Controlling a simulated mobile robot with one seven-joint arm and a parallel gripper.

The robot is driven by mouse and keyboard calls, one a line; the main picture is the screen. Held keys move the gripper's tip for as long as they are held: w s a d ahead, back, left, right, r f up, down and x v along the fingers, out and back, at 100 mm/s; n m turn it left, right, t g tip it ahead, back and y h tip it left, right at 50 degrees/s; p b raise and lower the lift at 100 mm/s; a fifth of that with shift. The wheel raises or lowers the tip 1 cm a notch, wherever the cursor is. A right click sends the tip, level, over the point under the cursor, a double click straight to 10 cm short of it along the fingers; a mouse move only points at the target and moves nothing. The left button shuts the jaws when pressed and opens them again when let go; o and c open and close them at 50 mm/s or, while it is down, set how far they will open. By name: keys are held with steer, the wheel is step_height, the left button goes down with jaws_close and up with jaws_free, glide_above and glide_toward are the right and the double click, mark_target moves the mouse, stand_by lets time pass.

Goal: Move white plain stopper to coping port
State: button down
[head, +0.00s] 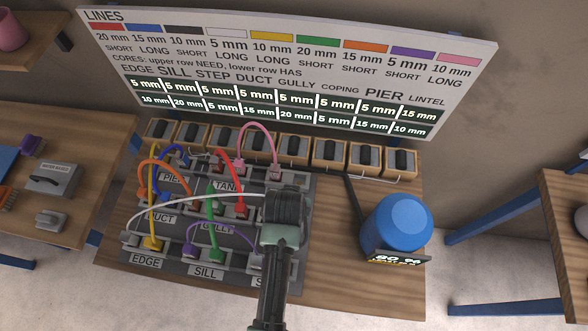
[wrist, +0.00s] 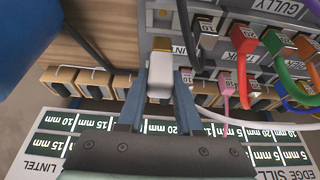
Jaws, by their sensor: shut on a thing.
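The white plain stopper (wrist: 160,75) is between my gripper's fingers in the wrist view, pointing toward the port panel. A white cord (head: 195,199) runs from behind my gripper to a pale plug (head: 131,239) at the panel's left, by the DUCT and EDGE labels. My gripper (head: 285,203) is shut on the stopper, over the panel's right part; it hides the stopper in the head view. Both fingers also show in the wrist view (wrist: 160,88). I cannot make out a port labelled COPING; my gripper covers part of the right side of the panel.
The grey panel (head: 172,260) bears coloured corded plugs: yellow, green, purple, red, orange, blue and pink. Several wooden switch boxes (head: 330,153) line the back, under the sign board (head: 290,60). A blue rounded vessel (head: 397,222) stands to the right. Bare tabletop (head: 350,285) lies in front of it.

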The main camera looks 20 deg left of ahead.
steer(key=shift+f+b, duration=2.05)
steer(key=shift+f, duration=0.85)
steer(key=shift+f+b, duration=1.1)
steer(key=shift+f, duration=1)
steer(key=c, duration=0.5)
jaws_free()
steer(key=shift+r, duration=0.15)
steer(key=v, duration=1.3)
steer(key=shift+b, duration=0.4)
steer(key=shift+d, duration=0.1)
